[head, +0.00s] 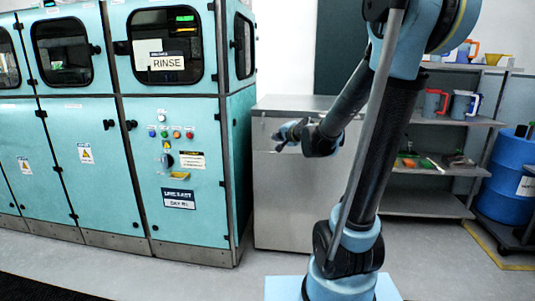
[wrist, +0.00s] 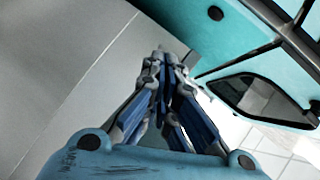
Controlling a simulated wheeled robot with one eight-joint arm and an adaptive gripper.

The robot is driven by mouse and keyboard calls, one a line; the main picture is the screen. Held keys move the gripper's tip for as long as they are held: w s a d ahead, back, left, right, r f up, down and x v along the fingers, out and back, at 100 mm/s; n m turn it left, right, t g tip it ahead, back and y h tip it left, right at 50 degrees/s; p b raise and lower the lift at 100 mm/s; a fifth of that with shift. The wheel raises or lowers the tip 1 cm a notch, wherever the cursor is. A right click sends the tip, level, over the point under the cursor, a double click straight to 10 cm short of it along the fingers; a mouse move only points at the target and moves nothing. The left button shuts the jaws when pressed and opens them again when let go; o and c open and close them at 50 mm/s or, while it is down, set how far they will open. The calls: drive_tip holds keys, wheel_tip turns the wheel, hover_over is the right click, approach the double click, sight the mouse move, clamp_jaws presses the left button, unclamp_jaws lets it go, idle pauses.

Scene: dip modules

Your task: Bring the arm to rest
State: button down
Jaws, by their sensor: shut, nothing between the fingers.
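My gripper (head: 291,131) is in the middle of the head view, in front of the grey metal cabinet and to the right of the teal machine. It is empty and held in the air. In the wrist view its blue and grey fingers (wrist: 168,62) are closed together with nothing between them. My arm rises at the right of the head view and bends back down to the gripper.
The teal machine (head: 180,130) with a RINSE sign stands at left. The grey cabinet (head: 290,205) stands behind my gripper. Shelves (head: 425,205) with jugs and tools are at right, beside a blue drum (head: 507,180). Grey floor is open at the lower right.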

drive_tip(key=s+d+f+n+g+h, duration=0.2)
drive_tip(key=s+d+f+n+g, duration=0.1)
drive_tip(key=s, duration=0.9)
drive_tip(key=s+d+f+n+g+h, duration=0.2)
drive_tip(key=s+d+f, duration=0.4)
drive_tip(key=s, duration=0.5)
drive_tip(key=s+d+f+n+g+h, duration=0.1)
drive_tip(key=s+d+f+n+g, duration=0.3)
drive_tip(key=s+f, duration=0.3)
drive_tip(key=s+d+g, duration=0.1)
drive_tip(key=s, duration=0.4)
drive_tip(key=shift+s+d+f+g+h, duration=0.15)
drive_tip(key=shift+s+f+g+h, duration=0.15)
drive_tip(key=shift+s+g+h, duration=0.1)
